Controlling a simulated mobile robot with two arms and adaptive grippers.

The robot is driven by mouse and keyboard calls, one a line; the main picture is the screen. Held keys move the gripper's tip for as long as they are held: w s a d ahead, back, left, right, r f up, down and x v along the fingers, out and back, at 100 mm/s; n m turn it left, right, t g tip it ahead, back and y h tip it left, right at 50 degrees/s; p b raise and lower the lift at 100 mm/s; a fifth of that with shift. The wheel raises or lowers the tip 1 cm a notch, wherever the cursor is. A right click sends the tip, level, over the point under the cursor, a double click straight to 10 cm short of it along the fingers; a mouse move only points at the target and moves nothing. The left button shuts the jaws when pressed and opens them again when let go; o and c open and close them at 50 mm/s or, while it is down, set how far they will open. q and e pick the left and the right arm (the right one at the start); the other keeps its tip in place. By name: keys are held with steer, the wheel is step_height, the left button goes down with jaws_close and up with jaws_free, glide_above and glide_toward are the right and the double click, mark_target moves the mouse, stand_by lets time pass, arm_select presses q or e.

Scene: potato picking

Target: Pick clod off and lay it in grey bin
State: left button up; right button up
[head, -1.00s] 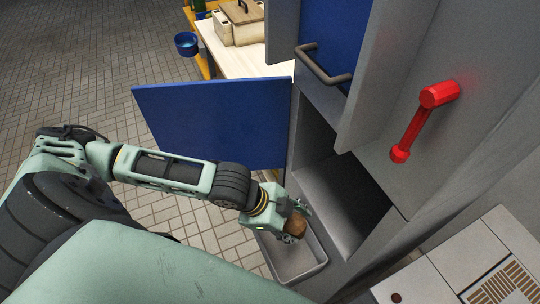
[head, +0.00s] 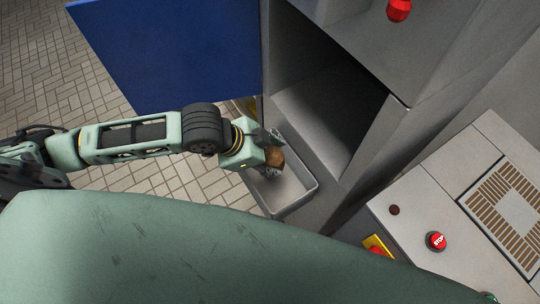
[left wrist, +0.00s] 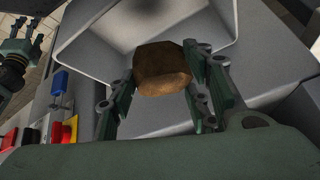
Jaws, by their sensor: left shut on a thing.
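The clod (head: 274,157) is a brown, rough lump. My left gripper (head: 270,152) is shut on it and holds it over the grey bin (head: 302,201). In the left wrist view the clod (left wrist: 162,70) sits between the two fingers of my left gripper (left wrist: 163,85), with the grey bin (left wrist: 225,22) behind and beneath it. The bin's inside looks empty where it shows; part of it is hidden by the gripper and clod.
A blue door (head: 170,50) stands open at the upper left beside a grey cabinet with a dark opening (head: 325,70). A red handle end (head: 399,9) is above. A panel with a red stop button (head: 436,241) is at the right. Paved floor (head: 50,90) lies left.

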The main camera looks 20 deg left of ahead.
arm_select(q)
steer(key=o, duration=1.3)
steer(key=shift+o, duration=0.2)
steer(key=v, duration=0.7)
steer(key=shift+r, duration=0.2)
steer(key=shift+s+a, duration=0.1)
